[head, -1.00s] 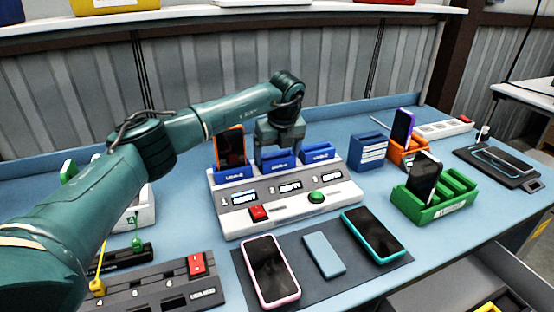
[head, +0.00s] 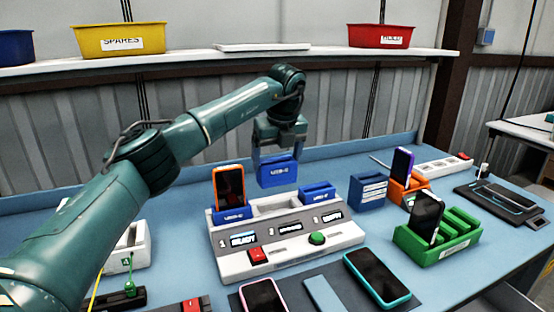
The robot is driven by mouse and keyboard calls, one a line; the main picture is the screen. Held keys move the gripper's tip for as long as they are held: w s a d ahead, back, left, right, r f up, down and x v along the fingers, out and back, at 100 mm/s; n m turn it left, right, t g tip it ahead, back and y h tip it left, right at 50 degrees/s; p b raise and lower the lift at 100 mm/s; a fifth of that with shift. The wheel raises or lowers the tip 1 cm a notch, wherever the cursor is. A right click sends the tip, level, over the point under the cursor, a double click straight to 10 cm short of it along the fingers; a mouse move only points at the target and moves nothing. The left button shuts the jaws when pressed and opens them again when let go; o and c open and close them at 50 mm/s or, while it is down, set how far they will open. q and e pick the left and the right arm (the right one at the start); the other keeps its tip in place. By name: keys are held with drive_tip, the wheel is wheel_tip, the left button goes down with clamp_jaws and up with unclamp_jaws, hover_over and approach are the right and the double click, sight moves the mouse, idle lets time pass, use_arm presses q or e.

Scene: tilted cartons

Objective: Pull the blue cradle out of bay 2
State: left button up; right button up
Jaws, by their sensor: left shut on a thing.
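The blue cradle (head: 278,172) is in my left gripper (head: 279,150), which is shut on it. It hangs upright in the air above and behind the middle bay of the grey and white dock (head: 285,246). The middle bay (head: 275,207) is empty. The left bay holds a blue cradle (head: 232,214) with an orange-cased phone (head: 229,185) standing in it. The right bay holds another blue cradle (head: 317,190), which is empty. My right gripper is not in view.
A blue block (head: 368,191) stands right of the dock. An orange holder (head: 408,191) with a purple-edged phone and a green rack (head: 440,240) with a phone stand further right. Phones lie in front on a dark mat (head: 345,297). Bins stand on the shelf (head: 230,57) behind.

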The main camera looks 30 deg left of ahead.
use_arm(q)
drive_tip(key=shift+r+p, duration=0.45)
drive_tip(key=shift+r, duration=0.25)
idle(0.4)
drive_tip(key=shift+r+p, duration=0.65)
drive_tip(key=shift+p, duration=0.2)
drive_tip(key=shift+f, duration=0.1)
